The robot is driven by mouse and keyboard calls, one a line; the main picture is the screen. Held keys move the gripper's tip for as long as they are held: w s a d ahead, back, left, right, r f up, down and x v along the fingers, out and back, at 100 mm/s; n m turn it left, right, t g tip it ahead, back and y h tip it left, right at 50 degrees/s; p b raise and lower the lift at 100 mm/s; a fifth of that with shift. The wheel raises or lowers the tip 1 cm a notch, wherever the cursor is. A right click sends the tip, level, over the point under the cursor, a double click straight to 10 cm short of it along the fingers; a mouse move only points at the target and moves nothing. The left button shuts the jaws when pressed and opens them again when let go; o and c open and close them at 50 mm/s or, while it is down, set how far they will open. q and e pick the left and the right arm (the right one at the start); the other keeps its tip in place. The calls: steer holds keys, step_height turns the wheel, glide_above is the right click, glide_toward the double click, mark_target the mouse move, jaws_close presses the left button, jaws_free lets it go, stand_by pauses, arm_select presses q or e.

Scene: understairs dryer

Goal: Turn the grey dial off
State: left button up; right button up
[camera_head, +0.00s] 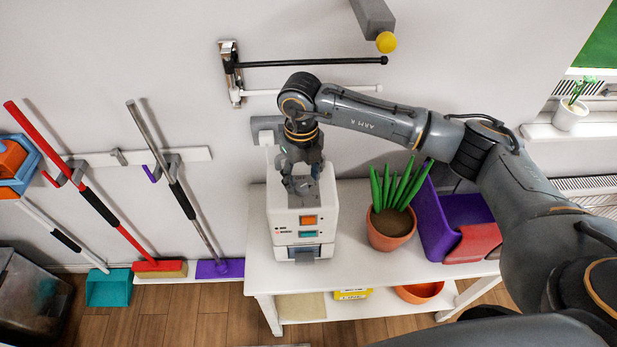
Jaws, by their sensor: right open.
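A white boxy appliance (303,222) stands upright on the left part of the white table. Its front has an orange square, a teal square and small red marks. My right gripper (301,184) comes down from above onto the appliance's top and is open. A grey surface (327,183) on the appliance's top shows beside the fingers. I cannot make out the grey dial clearly; the fingers cover much of the top. Whether the fingers touch anything there I cannot tell. My left gripper is not in view.
A potted plant (391,227) and a purple bin (440,215) stand right of the appliance on the table (355,190). A grey wall box (266,128) is behind the gripper. Wall rods (310,63) are above. Brooms (95,205) hang at left.

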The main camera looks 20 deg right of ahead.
steer(key=shift+a+f, duration=0.15)
steer(key=shift+f, duration=0.75)
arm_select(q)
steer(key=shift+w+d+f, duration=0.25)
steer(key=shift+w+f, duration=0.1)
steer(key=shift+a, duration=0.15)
arm_select(e)
steer(key=shift+s, duration=0.1)
steer(key=shift+c, duration=0.2)
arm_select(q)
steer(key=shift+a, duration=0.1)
arm_select(e)
jaws_close()
steer(key=shift+f+n+b, duration=0.15)
steer(key=shift+n+b, duration=0.25)
steer(key=shift+b, duration=0.6)
steer(key=n+b, duration=0.8)
steer(key=b, duration=0.4)
steer(key=shift+f, duration=0.15)
arm_select(q)
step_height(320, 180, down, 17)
steer(key=b, duration=0.3)
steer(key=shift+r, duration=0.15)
arm_select(e)
steer(key=shift+r+n, duration=0.2)
steer(key=shift+n, duration=1.4)
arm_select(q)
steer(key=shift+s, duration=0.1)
arm_select(e)
steer(key=shift+s, duration=0.1)
